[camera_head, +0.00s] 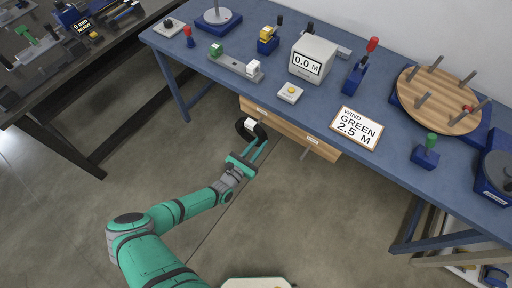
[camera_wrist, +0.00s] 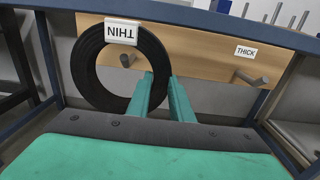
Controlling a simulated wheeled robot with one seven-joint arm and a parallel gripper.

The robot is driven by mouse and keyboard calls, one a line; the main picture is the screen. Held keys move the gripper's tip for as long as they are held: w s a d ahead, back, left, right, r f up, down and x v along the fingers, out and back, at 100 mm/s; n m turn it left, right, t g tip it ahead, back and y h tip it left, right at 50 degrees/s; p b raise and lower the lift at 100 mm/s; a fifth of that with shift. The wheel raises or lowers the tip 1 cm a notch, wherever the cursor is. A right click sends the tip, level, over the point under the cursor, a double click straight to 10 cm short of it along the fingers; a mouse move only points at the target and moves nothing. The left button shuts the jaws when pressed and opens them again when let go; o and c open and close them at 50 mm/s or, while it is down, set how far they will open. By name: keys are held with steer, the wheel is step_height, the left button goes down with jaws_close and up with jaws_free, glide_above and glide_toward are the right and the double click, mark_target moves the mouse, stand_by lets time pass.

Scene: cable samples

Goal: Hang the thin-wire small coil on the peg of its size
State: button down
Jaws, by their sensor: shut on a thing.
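The coil (camera_wrist: 84,62) is a black ring with a white tag reading THIN upside down. In the head view the coil (camera_head: 241,130) stands before the left part of the wooden board. My gripper (camera_wrist: 162,80) is shut on the coil at its lower right rim; it also shows in the head view (camera_head: 259,146). A grey peg (camera_wrist: 126,60) shows through the ring's hole; I cannot tell whether it passes through the ring. A second grey peg (camera_wrist: 252,79) juts out to the right, bare, under a THICK label (camera_wrist: 246,51).
The wooden board (camera_head: 285,127) is fixed below the front edge of the blue table (camera_head: 215,90). On the table stand a 0.0 M display box (camera_head: 313,62), a sign reading WIND GREEN 2.5 M (camera_head: 357,128) and a round pegged board (camera_head: 440,100). The floor before the table is clear.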

steer(key=shift+x, duration=2.35)
steer(key=shift+w+f, duration=0.1)
steer(key=shift+f, duration=1.15)
steer(key=c, duration=1.5)
jaws_free()
steer(key=v, duration=1)
steer(key=shift+s+a, duration=0.2)
steer(key=shift+s, duration=0.15)
